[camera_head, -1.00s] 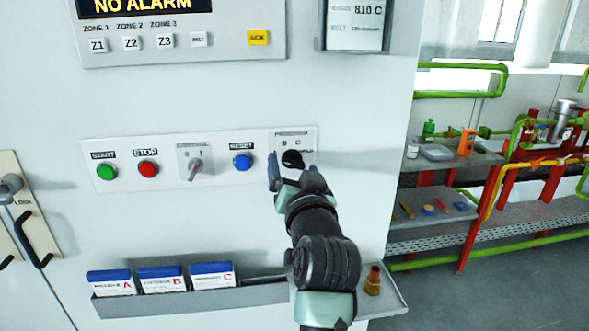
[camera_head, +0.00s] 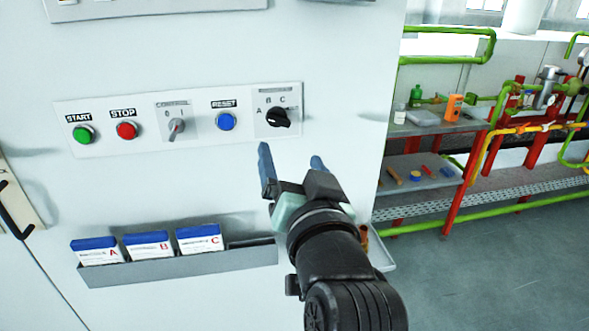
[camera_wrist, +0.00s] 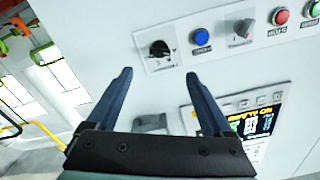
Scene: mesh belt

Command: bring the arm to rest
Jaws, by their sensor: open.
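My gripper (camera_head: 291,163) is open and empty in front of the white control panel, just below the black selector knob (camera_head: 278,117) marked A, B, C. A clear gap shows between the fingertips and the knob. In the wrist view, my gripper (camera_wrist: 160,78) has its two blue fingers spread wide with nothing between them. The black knob (camera_wrist: 159,49) shows beyond the fingertips there, with its pointer tilted.
The panel also holds a green START button (camera_head: 83,134), a red STOP button (camera_head: 127,130), a control switch (camera_head: 177,126) and a blue RESET button (camera_head: 227,121). Below, a grey card tray (camera_head: 180,266) juts out. Shelves and pipes stand right.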

